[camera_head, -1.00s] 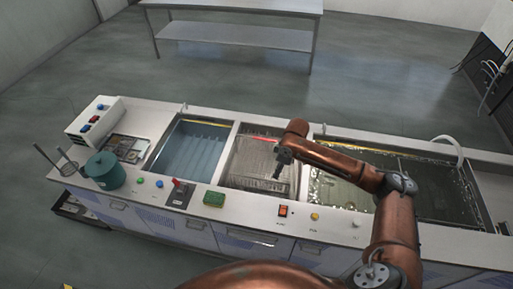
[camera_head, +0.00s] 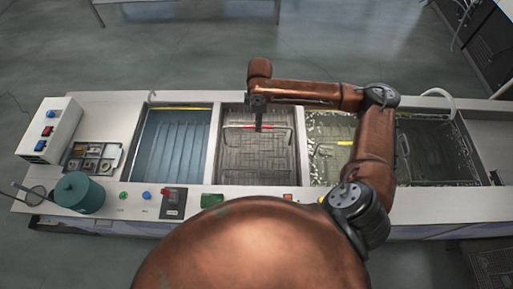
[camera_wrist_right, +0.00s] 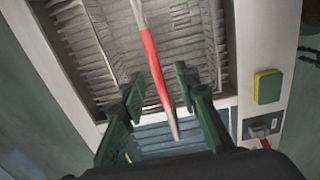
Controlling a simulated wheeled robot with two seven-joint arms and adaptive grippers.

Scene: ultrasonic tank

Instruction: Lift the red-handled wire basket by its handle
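The wire basket (camera_head: 255,158) sits in the middle tank in the head view, and its wires fill the upper part of the right wrist view (camera_wrist_right: 95,45). Its red handle (camera_head: 238,127) runs crosswise above the basket. My right gripper (camera_head: 258,124) points down at the middle of the handle. In the right wrist view the red handle (camera_wrist_right: 154,72) passes between the two green fingers of my right gripper (camera_wrist_right: 157,82), which are open with a gap on each side. Whether the handle is fully between the fingertips in depth I cannot tell. My left gripper is not in view.
A teal pot (camera_head: 78,195) stands at the front left. A green-and-yellow sponge (camera_wrist_right: 268,86) and a red switch lie on the front rim.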

